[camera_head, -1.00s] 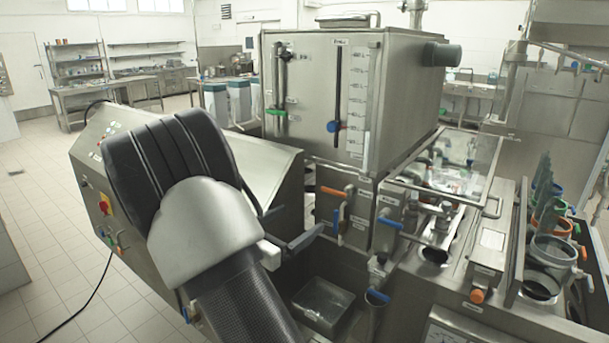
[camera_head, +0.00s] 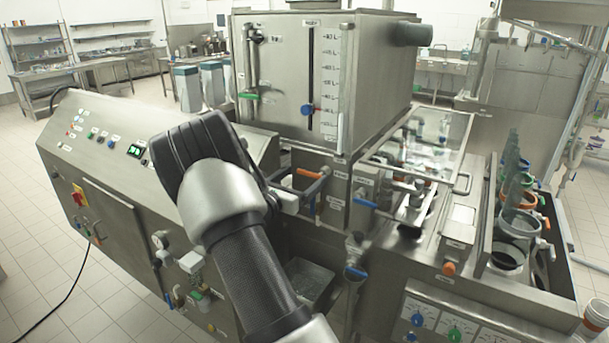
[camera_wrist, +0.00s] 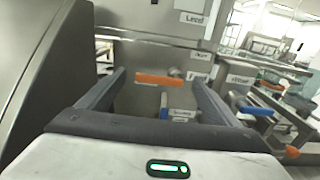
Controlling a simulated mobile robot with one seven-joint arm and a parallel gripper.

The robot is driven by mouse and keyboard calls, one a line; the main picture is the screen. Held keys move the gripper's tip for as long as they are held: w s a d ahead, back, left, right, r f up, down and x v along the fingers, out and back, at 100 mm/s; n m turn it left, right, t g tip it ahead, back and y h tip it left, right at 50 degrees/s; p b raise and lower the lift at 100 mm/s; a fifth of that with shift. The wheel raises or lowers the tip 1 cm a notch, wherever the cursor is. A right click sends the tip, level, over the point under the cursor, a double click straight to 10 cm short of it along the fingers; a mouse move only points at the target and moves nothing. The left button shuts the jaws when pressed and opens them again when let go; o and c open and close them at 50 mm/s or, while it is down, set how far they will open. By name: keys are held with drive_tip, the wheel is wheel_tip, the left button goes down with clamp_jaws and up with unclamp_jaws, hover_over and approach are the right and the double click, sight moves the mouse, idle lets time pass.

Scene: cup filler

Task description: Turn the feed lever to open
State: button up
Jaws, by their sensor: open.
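An orange lever handle (camera_head: 307,173) lies horizontally on the steel front below the big tank. In the wrist view the orange handle (camera_wrist: 160,80) appears between my fingertips, beyond them, and I cannot see contact. A blue handle (camera_head: 313,204) hangs vertically just below it and also shows in the wrist view (camera_wrist: 163,105). Another blue handle (camera_head: 365,203) points sideways to the right. Small labels sit by these handles; I cannot read which says feed. My gripper (camera_head: 302,182) is open and empty in front of the orange handle; its fingers (camera_wrist: 158,78) stand either side of it.
The steel tank (camera_head: 285,80) with a level scale stands above the handles. A sloped control cabinet (camera_head: 110,190) is at left, close to my arm. A metal bin (camera_head: 308,280) sits below. Cups (camera_head: 518,225) stand in a row at right.

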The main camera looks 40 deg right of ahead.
drive_tip(key=shift+w+d, duration=0.25)
drive_tip(key=shift+d, duration=0.4)
drive_tip(key=c, duration=1.5)
